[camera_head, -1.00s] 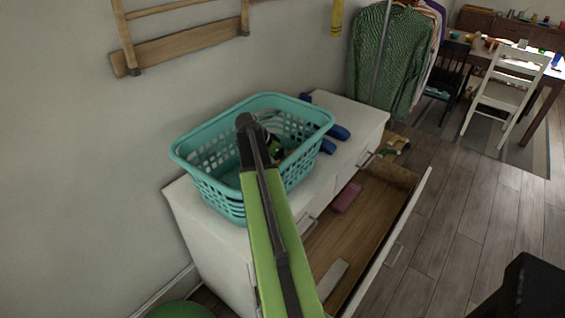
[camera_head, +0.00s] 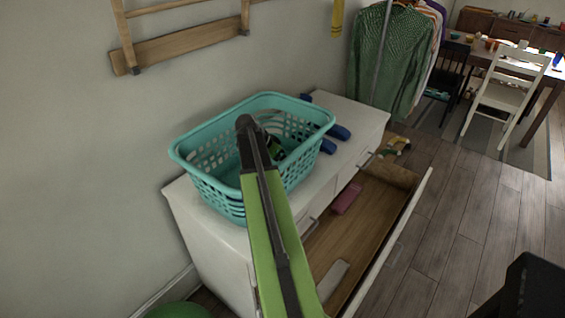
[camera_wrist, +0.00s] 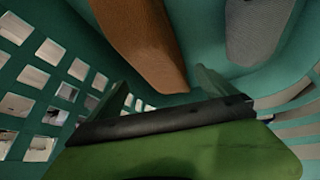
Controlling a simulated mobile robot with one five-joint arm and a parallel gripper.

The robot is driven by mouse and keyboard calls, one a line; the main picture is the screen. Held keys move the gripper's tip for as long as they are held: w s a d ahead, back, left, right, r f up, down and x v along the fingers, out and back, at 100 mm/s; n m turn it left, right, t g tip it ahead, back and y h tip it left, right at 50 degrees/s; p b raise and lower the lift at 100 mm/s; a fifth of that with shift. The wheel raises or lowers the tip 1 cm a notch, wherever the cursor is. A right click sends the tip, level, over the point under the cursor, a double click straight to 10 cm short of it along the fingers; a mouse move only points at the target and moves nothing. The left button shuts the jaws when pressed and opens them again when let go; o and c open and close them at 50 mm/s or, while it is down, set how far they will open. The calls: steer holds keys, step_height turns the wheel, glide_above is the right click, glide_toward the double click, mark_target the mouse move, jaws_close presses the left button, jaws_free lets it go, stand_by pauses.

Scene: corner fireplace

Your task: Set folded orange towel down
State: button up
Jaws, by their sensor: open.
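The teal laundry basket (camera_head: 215,190) stands on the white dresser, and its inside fills the wrist view (camera_wrist: 190,15). My gripper (camera_head: 275,150) is down inside the basket. In the wrist view my gripper (camera_wrist: 165,92) is open, with its two fingers spread apart. A folded orange-brown cloth (camera_wrist: 140,45), which looks like the towel, lies in the basket just beyond the fingers. It appears apart from them, though the exact gap is hard to tell. A folded grey cloth (camera_wrist: 258,30) lies to its right. In the head view my arm and the basket wall hide the orange towel.
The white dresser (camera_head: 345,110) has an open drawer (camera_head: 365,225) with a pink item (camera_head: 346,198) inside. Blue objects (camera_head: 338,132) lie beside the basket. The wall is close behind. Hanging clothes (camera_head: 385,60) stand beyond the dresser; the wooden floor (camera_head: 480,200) at right is open.

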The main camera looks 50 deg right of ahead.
steer(key=p+v, duration=1)
steer(key=v, duration=0.2)
steer(key=shift+r+p, duration=0.35)
steer(key=shift+r, duration=0.15)
